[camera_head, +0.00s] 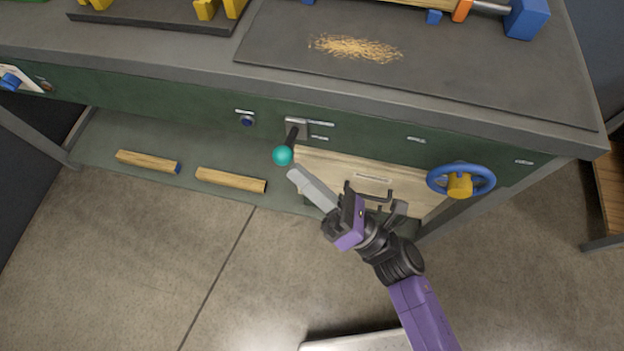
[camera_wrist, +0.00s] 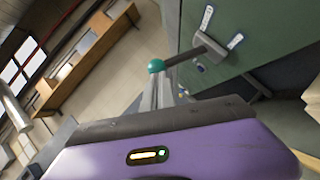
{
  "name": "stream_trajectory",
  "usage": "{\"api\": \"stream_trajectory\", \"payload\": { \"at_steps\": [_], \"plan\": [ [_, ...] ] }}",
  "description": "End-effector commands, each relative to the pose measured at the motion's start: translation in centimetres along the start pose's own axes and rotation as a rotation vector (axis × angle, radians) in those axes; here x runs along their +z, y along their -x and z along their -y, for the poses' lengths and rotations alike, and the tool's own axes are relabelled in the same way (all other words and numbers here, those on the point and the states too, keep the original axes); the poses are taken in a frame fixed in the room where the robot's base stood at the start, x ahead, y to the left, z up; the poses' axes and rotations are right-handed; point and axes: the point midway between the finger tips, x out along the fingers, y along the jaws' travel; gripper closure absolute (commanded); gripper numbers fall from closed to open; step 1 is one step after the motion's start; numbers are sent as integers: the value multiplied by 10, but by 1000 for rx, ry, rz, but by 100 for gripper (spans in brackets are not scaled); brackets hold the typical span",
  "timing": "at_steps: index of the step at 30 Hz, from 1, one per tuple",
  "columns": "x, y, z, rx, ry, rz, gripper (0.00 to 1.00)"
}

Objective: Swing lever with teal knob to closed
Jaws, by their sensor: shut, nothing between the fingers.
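The lever (camera_head: 292,136) is a dark rod on a grey plate on the green front panel of the bench. Its teal knob (camera_head: 283,155) sticks out from the panel and points down and slightly left in the head view. My gripper (camera_head: 293,174) is shut and empty, with its tips just below the knob. In the wrist view the knob (camera_wrist: 155,66) sits right at the fingertips (camera_wrist: 157,80), and the lever rod (camera_wrist: 185,57) runs right to its mount. I cannot tell whether the fingertips touch the knob.
Small white labels (camera_head: 320,123) sit beside the lever plate. A blue handwheel with a yellow hub (camera_head: 460,186) and a light wooden panel (camera_head: 325,166) are to the right. Two wooden bars (camera_head: 231,180) lie on the lower shelf. The floor in front is clear.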

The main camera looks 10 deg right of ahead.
Motion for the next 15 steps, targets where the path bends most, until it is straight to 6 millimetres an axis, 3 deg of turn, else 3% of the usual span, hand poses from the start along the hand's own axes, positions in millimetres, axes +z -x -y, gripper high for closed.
{"api": "stream_trajectory", "payload": {
  "at_steps": [15],
  "plan": [
    [9,-11,-7,-40,-60,-1,100]
  ]
}}
